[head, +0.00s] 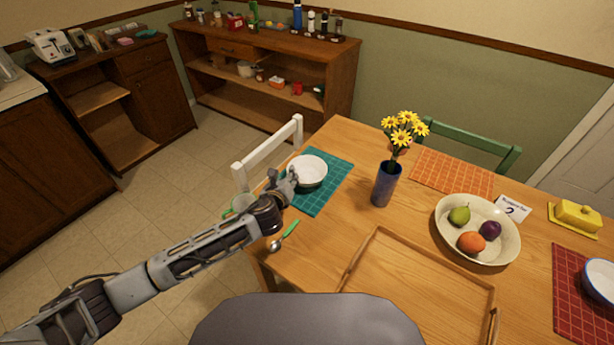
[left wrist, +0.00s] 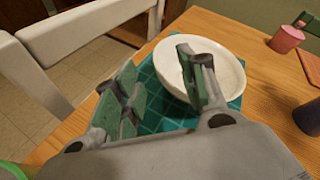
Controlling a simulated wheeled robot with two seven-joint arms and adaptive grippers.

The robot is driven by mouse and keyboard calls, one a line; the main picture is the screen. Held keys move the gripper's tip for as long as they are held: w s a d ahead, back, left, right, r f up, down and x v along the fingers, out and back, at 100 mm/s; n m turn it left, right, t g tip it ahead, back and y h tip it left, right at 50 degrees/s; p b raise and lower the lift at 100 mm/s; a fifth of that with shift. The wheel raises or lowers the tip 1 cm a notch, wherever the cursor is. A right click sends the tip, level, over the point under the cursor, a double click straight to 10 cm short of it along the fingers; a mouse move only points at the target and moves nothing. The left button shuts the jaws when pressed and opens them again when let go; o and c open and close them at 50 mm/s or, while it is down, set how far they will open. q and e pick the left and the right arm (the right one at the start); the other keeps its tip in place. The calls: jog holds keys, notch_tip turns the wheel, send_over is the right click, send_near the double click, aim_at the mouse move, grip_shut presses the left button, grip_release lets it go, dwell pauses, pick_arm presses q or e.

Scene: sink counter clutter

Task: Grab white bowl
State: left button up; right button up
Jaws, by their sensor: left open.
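A white bowl (head: 311,169) stands upright on a teal placemat (head: 322,198) at the left end of the wooden table. My left gripper (head: 287,182) is at the bowl's near left side in the head view, with its fingers apart. In the left wrist view, the open left gripper (left wrist: 158,85) has its right finger overlapping the white bowl (left wrist: 228,78) and its left finger outside it, over the mat's edge. I cannot tell whether a finger touches the bowl. The bowl looks empty. My right gripper is not in view.
A blue vase (head: 385,185) with yellow flowers stands right of the mat. A fruit bowl (head: 448,238) and a wooden tray (head: 378,250) lie further right. A white chair (head: 268,152) is close behind the gripper. A green-handled spoon (head: 286,233) lies at the near left edge.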

pick_arm(q)
jog(key=shift+x, duration=2)
jog(key=shift+w+d+f, duration=0.1)
jog(key=shift+d+f, duration=0.05)
jog(key=c, duration=0.5)
grip_shut()
jog(key=shift+r, duration=0.65)
notch_tip(320, 180, up, 4)
jog(key=shift+r+p, duration=0.2)
jog(key=shift+p, duration=0.1)
notch_tip(320, 180, up, 3)
jog(key=shift+r, duration=0.75)
pick_arm(e)
jog(key=shift+s+d+r, duration=0.25)
jog(key=shift+d+r, duration=0.25)
jog(key=shift+d, duration=0.15)
